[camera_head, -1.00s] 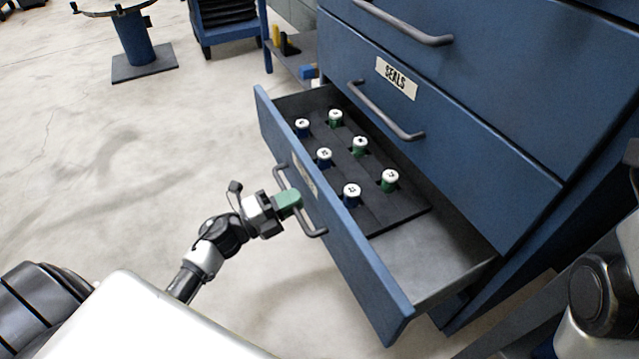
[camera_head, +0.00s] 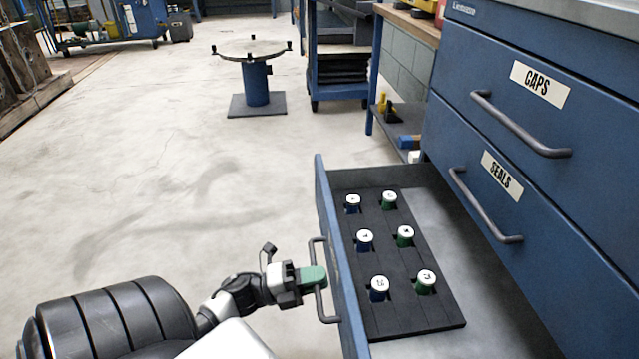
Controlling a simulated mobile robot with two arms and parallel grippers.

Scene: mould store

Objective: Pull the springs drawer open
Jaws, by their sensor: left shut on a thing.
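The bottom drawer (camera_head: 336,262) of the blue cabinet is pulled well out. Its front stands far from the cabinet face, and its label is turned away, so I cannot read it. Inside, a dark tray (camera_head: 430,321) holds several white-topped pieces, some blue and some green, such as a green one (camera_head: 425,282). My left gripper (camera_head: 314,277), with green fingers, is shut on the drawer's grey bar handle (camera_head: 321,309) at the outer side of the front. My right gripper is not in view.
Above, the SEALS drawer (camera_head: 485,205) and CAPS drawer (camera_head: 527,100) are shut. A blue round-topped stand (camera_head: 255,82) and a blue cart (camera_head: 338,62) stand farther back. A workbench (camera_head: 410,25) is behind the cabinet.

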